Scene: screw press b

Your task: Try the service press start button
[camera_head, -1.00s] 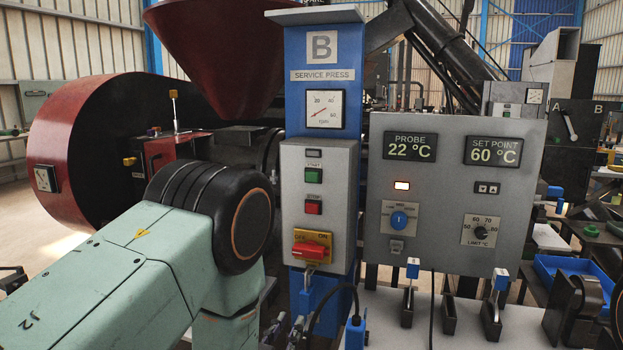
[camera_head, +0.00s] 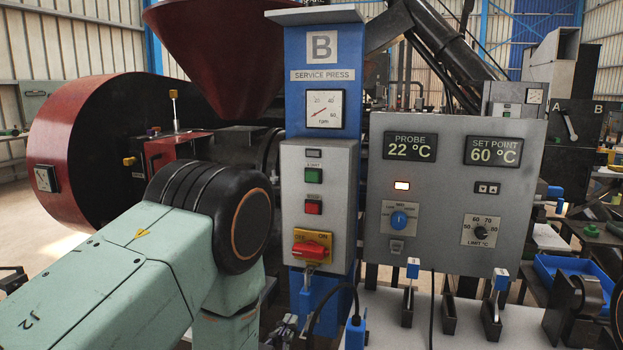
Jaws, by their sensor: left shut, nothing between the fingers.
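The service press panel (camera_head: 342,215) is a grey box on a blue column marked B. Its green start button (camera_head: 313,175) sits above a red button (camera_head: 313,207). Below them is a red rotary switch (camera_head: 310,250) on a yellow OFF/ON plate. My left gripper (camera_head: 283,330) is shut and empty at the bottom edge, low and left of the panel, apart from the buttons. My right gripper is out of view.
A grey control box (camera_head: 450,260) to the right shows 22 °C and 60 °C. Several upright levers and a black cable (camera_head: 345,288) stand below. A dark red drum (camera_head: 85,110) and hopper (camera_head: 215,45) fill the left.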

